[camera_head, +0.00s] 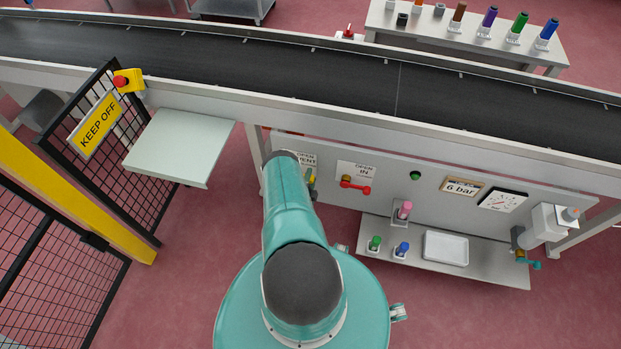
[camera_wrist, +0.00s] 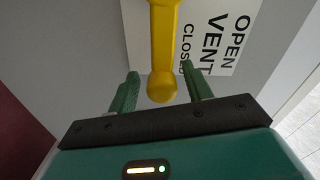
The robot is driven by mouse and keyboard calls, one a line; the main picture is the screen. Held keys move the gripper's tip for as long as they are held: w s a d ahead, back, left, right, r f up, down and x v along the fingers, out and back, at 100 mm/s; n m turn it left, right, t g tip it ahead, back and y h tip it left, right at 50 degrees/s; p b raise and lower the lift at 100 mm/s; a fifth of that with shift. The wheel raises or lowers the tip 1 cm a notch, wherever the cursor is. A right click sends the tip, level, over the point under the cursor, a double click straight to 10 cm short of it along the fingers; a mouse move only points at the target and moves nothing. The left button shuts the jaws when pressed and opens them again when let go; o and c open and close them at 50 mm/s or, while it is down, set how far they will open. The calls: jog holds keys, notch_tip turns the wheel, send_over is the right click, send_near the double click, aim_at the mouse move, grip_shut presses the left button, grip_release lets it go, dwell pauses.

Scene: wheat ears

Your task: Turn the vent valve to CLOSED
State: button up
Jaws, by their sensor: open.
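The vent valve shows in the wrist view as a yellow lever (camera_wrist: 163,45) with a rounded end, in front of a white label (camera_wrist: 215,35) reading OPEN, VENT, CLOSED. The lever runs parallel to the printed lines, on the CLOSED side of the label. My gripper (camera_wrist: 161,80) is open, with one green finger on each side of the lever's end. Gaps show between the fingers and the lever. In the head view my arm partly covers the vent label (camera_head: 306,160) and the yellow lever (camera_head: 312,180); my gripper is hidden there.
A red-handled valve (camera_head: 355,187) under an OPEN IN label sits just right of the vent valve. Further right are a green button (camera_head: 415,175), a 6 bar plate (camera_head: 461,187) and a gauge (camera_head: 502,200). A shelf (camera_head: 490,273) juts out below; a conveyor (camera_head: 330,80) runs above.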

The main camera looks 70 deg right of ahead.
jog(key=s+a, duration=0.2)
jog(key=a, duration=1.1)
jog(key=shift+a, duration=0.15)
